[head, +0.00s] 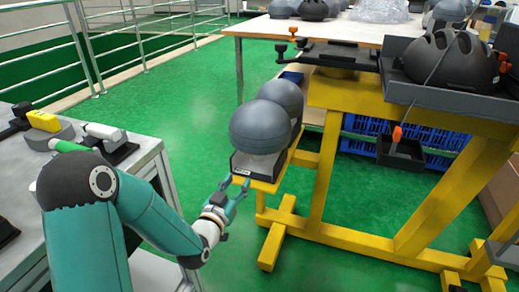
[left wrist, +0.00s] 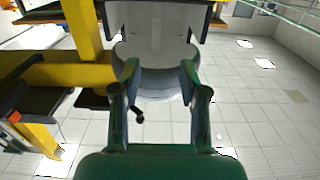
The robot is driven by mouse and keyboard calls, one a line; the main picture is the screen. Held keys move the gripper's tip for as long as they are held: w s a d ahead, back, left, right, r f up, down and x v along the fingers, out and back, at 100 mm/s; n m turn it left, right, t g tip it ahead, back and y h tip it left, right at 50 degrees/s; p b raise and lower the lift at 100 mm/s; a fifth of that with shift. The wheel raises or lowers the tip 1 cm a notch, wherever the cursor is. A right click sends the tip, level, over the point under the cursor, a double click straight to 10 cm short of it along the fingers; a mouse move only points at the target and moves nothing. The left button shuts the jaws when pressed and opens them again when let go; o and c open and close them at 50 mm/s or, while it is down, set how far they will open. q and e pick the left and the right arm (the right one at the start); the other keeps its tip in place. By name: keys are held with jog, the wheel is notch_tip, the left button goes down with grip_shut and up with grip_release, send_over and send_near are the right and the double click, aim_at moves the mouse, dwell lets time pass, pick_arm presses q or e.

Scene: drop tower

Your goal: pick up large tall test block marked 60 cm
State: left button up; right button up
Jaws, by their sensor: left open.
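A large grey domed test block (head: 258,128) stands upright on a low yellow-framed ledge, with a small label low on its front that I cannot read. A similar grey block (head: 284,93) stands right behind it, partly hidden. My left gripper (head: 235,184) is open and empty, just in front of and slightly below the nearer block's base. The left wrist view is upside down: a grey block (left wrist: 155,48) lies beyond and between the spread fingers (left wrist: 160,70), with no clear contact. I cannot read a 60 cm mark. My right gripper is out of view.
A yellow stand (head: 322,170) carries the ledge and a black tray (head: 450,95) with a dark helmet (head: 440,60). A grey workbench (head: 145,160) with tools stands left. A white-topped table (head: 330,32) is behind. Green floor is free between bench and stand.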

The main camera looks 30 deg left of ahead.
aim_at(257, 157)
pick_arm(q)
jog(key=b+x, duration=0.1)
jog(key=x, duration=0.8)
jog(key=shift+w, duration=0.4)
jog(key=x, duration=0.1)
jog(key=b+x, duration=0.1)
jog(key=x, duration=0.1)
jog(key=b+x, duration=0.1)
jog(key=shift+w+d+f, duration=0.25)
jog(key=shift+w, duration=0.4)
jog(key=shift+r, duration=0.1)
grip_shut()
jog(key=shift+a+r, duration=0.1)
jog(key=shift+r, duration=0.15)
